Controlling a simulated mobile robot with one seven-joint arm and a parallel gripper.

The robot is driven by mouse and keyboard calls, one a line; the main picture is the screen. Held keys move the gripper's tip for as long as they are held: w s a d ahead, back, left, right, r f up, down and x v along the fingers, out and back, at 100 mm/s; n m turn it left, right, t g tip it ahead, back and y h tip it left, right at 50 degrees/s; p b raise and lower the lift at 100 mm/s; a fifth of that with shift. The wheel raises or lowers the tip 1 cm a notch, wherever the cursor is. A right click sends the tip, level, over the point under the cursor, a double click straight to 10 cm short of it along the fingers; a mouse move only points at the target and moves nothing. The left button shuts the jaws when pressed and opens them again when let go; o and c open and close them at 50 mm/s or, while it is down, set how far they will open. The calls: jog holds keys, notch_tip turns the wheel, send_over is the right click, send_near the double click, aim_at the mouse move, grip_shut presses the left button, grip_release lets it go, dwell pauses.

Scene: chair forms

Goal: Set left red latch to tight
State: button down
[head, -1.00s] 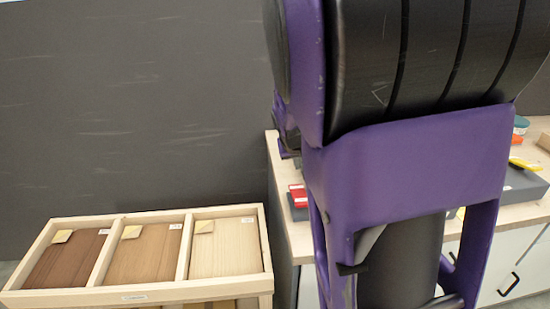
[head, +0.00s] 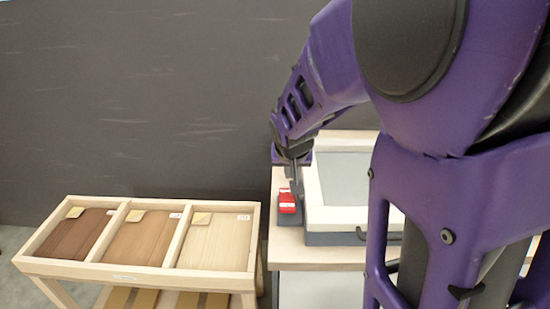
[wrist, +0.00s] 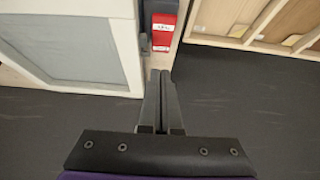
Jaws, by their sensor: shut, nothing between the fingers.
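The red latch (head: 287,202) sits on a dark base at the left side of the white-framed grey form (head: 311,190) on the counter. In the wrist view, the red latch (wrist: 164,23) has a small white label, too small to read, and a dark grey part stands beside it. My gripper (wrist: 160,74) is shut and empty, its fingertips just short of the latch in that view. In the head view, my gripper (head: 295,186) hangs over the latch's far end; whether it touches cannot be told. My arm hides the form's right part.
A wooden rack (head: 258,240) with wood sample panels stands to the left of the counter, with a gap between. The pale counter top (head: 315,254) is bare in front of the form. A dark handle (head: 378,236) juts from the form's front. A dark wall stands behind.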

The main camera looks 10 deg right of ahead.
dwell(0.5)
jog(key=b, duration=0.3)
send_over(288, 212)
jog(key=w, duration=0.3)
jog(key=f, duration=0.8)
jog(key=shift+s+d+f, duration=0.1)
jog(key=shift+d+f, duration=0.1)
jog(key=shift+d, duration=0.2)
notch_tip(288, 212, down, 2)
jog(key=shift+s+a+f, duration=0.1)
jog(key=shift+f, duration=0.1)
jog(key=shift+s+f, duration=0.2)
jog(key=shift+f, duration=0.6)
jog(key=shift+s+a+f+t+b, duration=0.2)
jog(key=shift+s+f+t+b, duration=0.2)
jog(key=shift+t+b, duration=0.35)
jog(key=shift+s+f+t+b, duration=0.35)
jog(key=shift+t+b, duration=0.15)
jog(key=shift+t, duration=0.25)
jog(key=shift+s+a+f, duration=0.1)
jog(key=shift+s+f, duration=0.3)
jog(key=shift+f, duration=0.1)
jog(key=shift+s+f+b, duration=0.15)
jog(key=shift+b, duration=0.15)
